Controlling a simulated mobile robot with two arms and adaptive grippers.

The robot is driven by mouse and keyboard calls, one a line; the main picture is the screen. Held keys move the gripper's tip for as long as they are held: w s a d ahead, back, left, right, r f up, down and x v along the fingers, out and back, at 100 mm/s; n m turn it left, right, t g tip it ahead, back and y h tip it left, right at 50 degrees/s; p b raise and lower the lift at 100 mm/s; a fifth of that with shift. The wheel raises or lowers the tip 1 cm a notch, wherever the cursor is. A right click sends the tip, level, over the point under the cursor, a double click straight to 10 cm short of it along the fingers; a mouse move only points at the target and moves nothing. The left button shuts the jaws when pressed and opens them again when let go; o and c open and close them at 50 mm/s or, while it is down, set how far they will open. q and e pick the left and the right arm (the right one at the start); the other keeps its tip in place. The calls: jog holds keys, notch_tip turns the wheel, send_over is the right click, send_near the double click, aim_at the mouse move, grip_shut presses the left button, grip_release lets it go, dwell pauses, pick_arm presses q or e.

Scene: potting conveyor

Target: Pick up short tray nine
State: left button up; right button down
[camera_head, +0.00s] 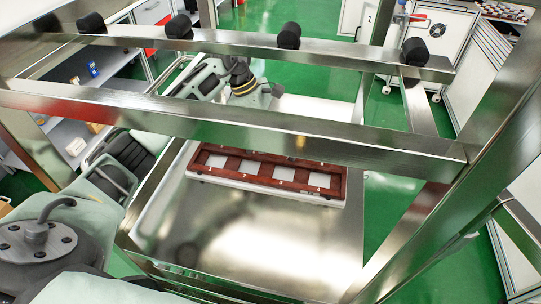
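No tray marked nine can be made out. A long reddish-brown holder (228,178) with a pale front edge lies on the metal table. White square inserts sit in its compartments, with small numbers along its front; I can read a 4 near the right end. A metal rail hides part of its back side. A grey arm (212,82) with a black joint and yellow ring shows behind the rails; its end is hidden. I see no fingers of my left or right gripper.
Shiny metal rails (230,122) with black round knobs (289,36) cross above the table. The bare metal tabletop (250,235) in front of the holder is clear. A shelf rack stands left, a white cabinet (437,40) at the back right. The floor is green.

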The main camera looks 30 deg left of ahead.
pick_arm(q)
jog(key=shift+f+b, duration=0.2)
jog(key=shift+b, duration=0.2)
dwell(0.4)
jog(key=shift+c, duration=0.4)
grip_shut()
dwell(0.5)
